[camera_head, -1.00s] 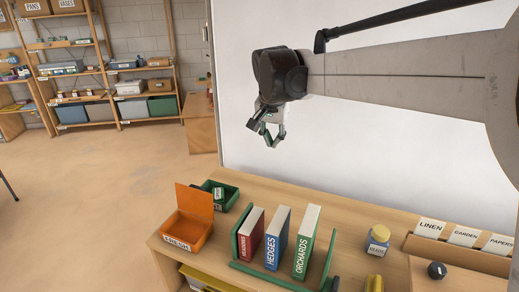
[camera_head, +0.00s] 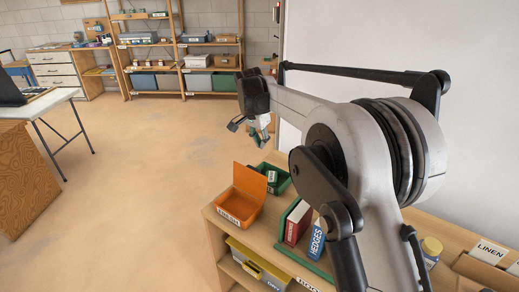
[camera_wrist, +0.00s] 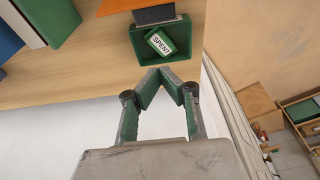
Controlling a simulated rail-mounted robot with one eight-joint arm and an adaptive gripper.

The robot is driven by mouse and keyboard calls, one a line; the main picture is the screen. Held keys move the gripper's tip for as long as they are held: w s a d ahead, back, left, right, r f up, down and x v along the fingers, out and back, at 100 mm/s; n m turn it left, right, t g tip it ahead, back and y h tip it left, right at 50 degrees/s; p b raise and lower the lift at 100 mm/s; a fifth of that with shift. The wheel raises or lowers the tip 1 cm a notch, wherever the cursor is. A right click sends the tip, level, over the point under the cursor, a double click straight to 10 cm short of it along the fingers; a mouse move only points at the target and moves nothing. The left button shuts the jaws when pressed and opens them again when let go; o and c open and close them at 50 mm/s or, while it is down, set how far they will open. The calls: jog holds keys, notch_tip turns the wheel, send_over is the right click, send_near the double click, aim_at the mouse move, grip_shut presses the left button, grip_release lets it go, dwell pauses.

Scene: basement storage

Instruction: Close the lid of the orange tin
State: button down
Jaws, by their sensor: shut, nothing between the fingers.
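The orange tin (camera_head: 232,207) stands on the left end of the wooden top, with a label on its front. Its orange lid (camera_head: 250,182) is open, standing up at the back of the tin. In the wrist view only an orange strip (camera_wrist: 118,5) shows at the top edge. My gripper (camera_head: 259,143) is in the air, above and beyond the tin and apart from it. In the wrist view my gripper (camera_wrist: 161,71) has its fingertips together with nothing between them.
A green tray (camera_head: 279,183) holding a box marked SPENT (camera_wrist: 160,42) stands right behind the tin. Red (camera_head: 297,222) and blue (camera_head: 317,240) books stand to its right. A white wall rises behind. The floor at left is open.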

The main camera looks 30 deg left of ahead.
aim_at(251, 180)
notch_tip(251, 180, down, 8)
jog(key=s+p, duration=0.1)
jog(key=s, duration=0.1)
jog(key=shift+p, duration=0.35)
jog(key=shift+b, duration=0.3)
